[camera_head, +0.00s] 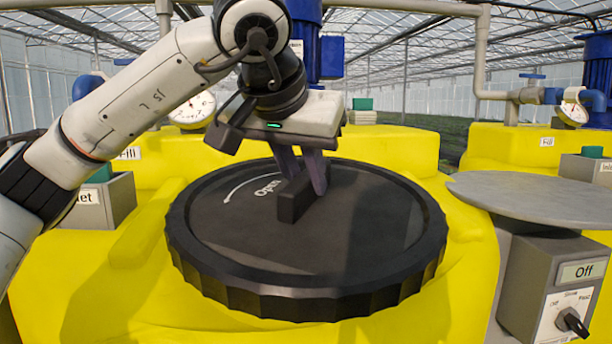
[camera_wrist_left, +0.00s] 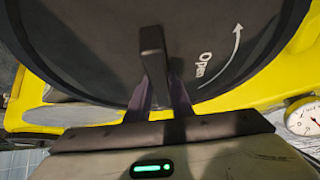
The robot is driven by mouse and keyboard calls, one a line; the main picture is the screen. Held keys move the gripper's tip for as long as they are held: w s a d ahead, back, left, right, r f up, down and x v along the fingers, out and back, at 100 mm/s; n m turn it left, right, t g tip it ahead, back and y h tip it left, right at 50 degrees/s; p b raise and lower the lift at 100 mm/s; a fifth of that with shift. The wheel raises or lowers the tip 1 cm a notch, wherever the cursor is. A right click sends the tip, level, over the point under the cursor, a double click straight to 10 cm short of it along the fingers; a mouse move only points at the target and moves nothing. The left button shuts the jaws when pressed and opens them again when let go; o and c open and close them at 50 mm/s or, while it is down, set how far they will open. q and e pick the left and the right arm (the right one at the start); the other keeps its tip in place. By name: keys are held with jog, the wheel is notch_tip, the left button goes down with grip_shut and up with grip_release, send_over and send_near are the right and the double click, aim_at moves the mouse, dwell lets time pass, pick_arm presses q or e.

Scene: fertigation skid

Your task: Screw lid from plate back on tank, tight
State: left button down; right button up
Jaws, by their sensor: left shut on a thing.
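The black round lid (camera_head: 370,235) with a ribbed rim lies flat over the top of the yellow tank (camera_head: 90,290). Its raised bar handle (camera_head: 292,200) stands at the middle, next to a white "Open" mark and a curved arrow. My left gripper (camera_head: 302,185) comes down from above and is shut on the handle; the handle also shows between the fingers in the left wrist view (camera_wrist_left: 152,45). The thread under the lid is hidden, so I cannot tell how tightly it sits. The grey round plate (camera_head: 535,197) at the right is empty. My right gripper is not in view.
A grey control box (camera_head: 555,285) with a knob and an "Off" display stands below the plate. Pressure gauges (camera_head: 192,108), pipes (camera_head: 482,60) and blue motors stand behind. A second yellow tank (camera_head: 510,143) is at the back right.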

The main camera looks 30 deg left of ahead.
pick_arm(q)
jog(key=shift+r, duration=0.15)
dwell(0.5)
jog(key=c, duration=1.5)
grip_release()
jog(key=o, duration=0.3)
jog(key=shift+f, duration=0.25)
jog(key=shift+o, duration=0.2)
jog(key=shift+r, duration=0.1)
grip_shut()
jog(key=shift+p, duration=0.4)
